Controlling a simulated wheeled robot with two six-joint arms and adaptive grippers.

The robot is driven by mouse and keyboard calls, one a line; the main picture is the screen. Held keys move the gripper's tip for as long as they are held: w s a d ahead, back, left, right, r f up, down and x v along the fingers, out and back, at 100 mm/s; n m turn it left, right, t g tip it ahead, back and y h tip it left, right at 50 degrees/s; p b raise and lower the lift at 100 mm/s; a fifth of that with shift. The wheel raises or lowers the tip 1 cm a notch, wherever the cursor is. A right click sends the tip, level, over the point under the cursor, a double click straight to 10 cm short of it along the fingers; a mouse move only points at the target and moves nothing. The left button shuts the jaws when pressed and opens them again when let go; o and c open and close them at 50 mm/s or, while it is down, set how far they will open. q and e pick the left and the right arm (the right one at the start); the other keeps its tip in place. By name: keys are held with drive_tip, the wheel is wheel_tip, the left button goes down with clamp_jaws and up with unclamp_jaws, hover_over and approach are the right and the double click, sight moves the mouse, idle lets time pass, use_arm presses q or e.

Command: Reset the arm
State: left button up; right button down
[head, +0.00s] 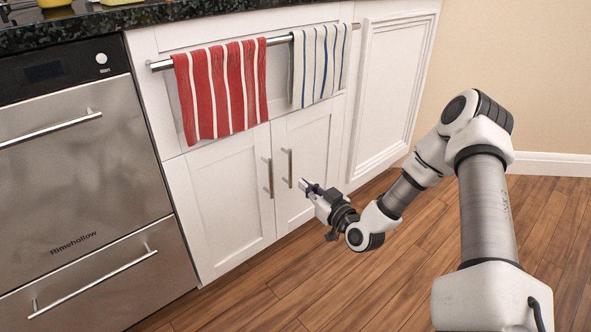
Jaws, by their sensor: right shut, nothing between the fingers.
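My right arm comes in from the lower right of the head view and bends down toward the white cabinet. My right gripper (308,187) is shut and empty. In the picture it lies just right of the cabinet door handles (289,168); I cannot tell whether it touches the door. My left gripper is not in view.
A white cabinet (222,205) has a rail with a red striped towel (221,88) and a blue-striped white towel (318,65). A steel dishwasher (85,180) with bar handles stands left. A dark countertop (150,14) runs above. The wooden floor (290,300) is clear.

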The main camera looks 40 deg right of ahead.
use_arm(q)
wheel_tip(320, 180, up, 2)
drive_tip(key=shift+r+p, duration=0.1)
drive_tip(key=shift+p, duration=0.4)
use_arm(e)
drive_tip(key=s, duration=0.3)
drive_tip(key=shift+s, duration=0.3)
